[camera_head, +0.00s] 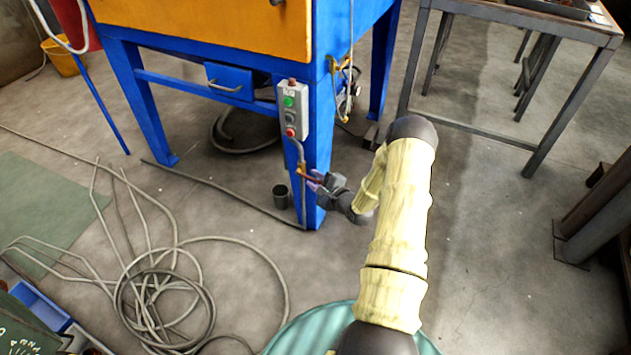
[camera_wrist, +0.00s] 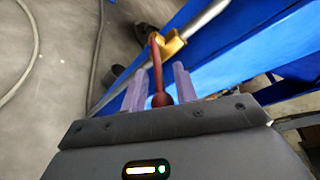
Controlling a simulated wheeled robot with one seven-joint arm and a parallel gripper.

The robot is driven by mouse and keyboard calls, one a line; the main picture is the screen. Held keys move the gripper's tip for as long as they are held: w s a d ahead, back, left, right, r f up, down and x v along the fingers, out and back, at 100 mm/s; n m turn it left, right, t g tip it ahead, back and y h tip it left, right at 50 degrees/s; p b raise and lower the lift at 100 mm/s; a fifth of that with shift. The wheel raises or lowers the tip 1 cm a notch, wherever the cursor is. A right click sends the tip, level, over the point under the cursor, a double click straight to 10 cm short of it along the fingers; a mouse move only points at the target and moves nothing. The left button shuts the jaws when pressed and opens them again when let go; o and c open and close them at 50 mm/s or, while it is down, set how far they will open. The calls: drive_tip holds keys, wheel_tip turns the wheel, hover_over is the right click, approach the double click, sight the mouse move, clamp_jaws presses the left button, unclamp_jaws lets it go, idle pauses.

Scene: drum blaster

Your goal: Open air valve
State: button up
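The air valve has a brass body (camera_wrist: 170,44) on a grey pipe and a red lever (camera_wrist: 158,75) in the wrist view. In the head view, the red lever (camera_head: 307,177) shows small at the blue leg of the cabinet, below the button box. My gripper (camera_wrist: 161,68) is open, with one pale purple finger on each side of the lever. The lever's round end lies between the fingers near the palm. Narrow gaps seem to show beside it, so the fingers do not look closed on it. In the head view, my gripper (camera_head: 318,185) reaches the valve from the right.
The blue and orange cabinet (camera_head: 225,25) stands behind the valve. A control box (camera_head: 291,110) with green and red buttons sits above it. A dark cup (camera_head: 281,196) stands by the leg. Coiled hose (camera_head: 165,300) lies at left. A metal table (camera_head: 520,18) stands at right.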

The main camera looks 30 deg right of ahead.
clamp_jaws()
